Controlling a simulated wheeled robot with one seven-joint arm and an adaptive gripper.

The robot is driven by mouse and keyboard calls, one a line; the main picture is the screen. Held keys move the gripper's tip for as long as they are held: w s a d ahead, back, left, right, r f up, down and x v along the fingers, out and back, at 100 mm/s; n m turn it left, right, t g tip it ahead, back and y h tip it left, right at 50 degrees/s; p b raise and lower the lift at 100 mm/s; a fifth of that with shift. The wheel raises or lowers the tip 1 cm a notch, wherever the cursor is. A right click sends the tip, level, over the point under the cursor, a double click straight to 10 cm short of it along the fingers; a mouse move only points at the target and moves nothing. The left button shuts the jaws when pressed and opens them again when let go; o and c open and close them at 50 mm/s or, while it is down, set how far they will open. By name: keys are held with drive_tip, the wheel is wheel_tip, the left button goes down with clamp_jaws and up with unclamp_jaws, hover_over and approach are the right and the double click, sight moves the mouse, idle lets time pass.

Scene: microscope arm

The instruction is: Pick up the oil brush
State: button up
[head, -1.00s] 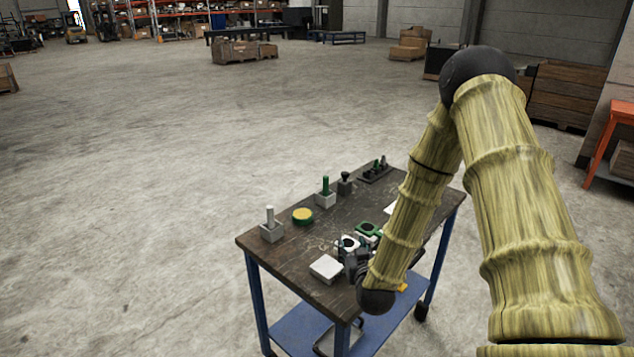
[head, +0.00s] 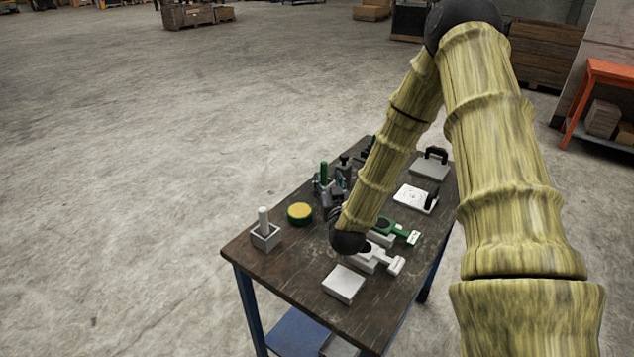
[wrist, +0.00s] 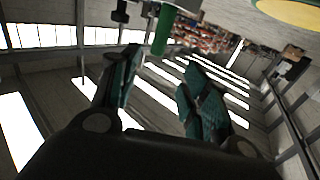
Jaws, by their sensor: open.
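A green upright handle (head: 323,169), which may be the oil brush, stands towards the far side of the dark table (head: 300,265). My gripper (head: 330,180) is open, low over the table and close to the green handle. In the wrist view, the green handle (wrist: 163,30) shows beyond the teal fingertips (wrist: 160,62), roughly in line with the gap between them. The base of the green handle is mostly hidden by my gripper.
A round yellow-topped tin (head: 300,213) sits left of my gripper. A green arm part (head: 400,231), a white arm part (head: 375,258) and a pale block (head: 343,284) lie to the right and front. A black knob (head: 344,160) stands behind.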

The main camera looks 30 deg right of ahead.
sight(324, 168)
drive_tip(key=x, duration=0.4)
drive_tip(key=shift+w+d+f, duration=0.2)
drive_tip(key=shift+d+f, duration=0.15)
drive_tip(key=shift+f, duration=0.05)
drive_tip(key=shift+w+d+f+p, duration=0.15)
drive_tip(key=shift+w+p, duration=0.15)
drive_tip(key=shift+w, duration=0.2)
drive_tip(key=shift+p+x, duration=1.05)
drive_tip(key=shift+x, duration=1.45)
drive_tip(key=shift+s+d, duration=0.1)
drive_tip(key=shift+d, duration=0.05)
clamp_jaws()
